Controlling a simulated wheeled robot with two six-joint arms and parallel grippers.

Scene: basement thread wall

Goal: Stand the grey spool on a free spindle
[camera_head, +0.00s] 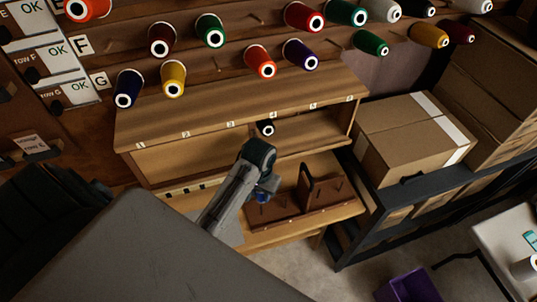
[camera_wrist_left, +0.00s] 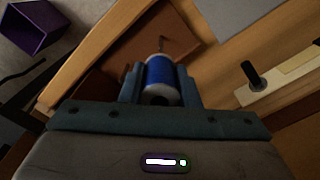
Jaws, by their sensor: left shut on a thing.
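My left gripper (camera_head: 265,190) is over the lower shelf of the wooden cabinet, at the left end of a brown rack (camera_head: 318,208). In the left wrist view its two fingers (camera_wrist_left: 160,85) are shut on a blue spool (camera_wrist_left: 161,72) with a pale end. A bit of the blue shows in the head view (camera_head: 262,197). A thin spindle (camera_wrist_left: 164,45) stands just beyond the spool; whether they touch I cannot tell. A pale grey or white spool (camera_head: 383,10) hangs on the wall at the top right. Bare wall spindles (camera_head: 255,46) show between spools. My right gripper is out of view.
Several coloured spools fill the wall pegs. A dark spool (camera_head: 265,128) sits in the cabinet's upper opening. A cardboard box (camera_head: 415,140) stands at the right on a dark rack. A purple bin (camera_head: 408,287) and a white table (camera_head: 490,238) are at the lower right.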

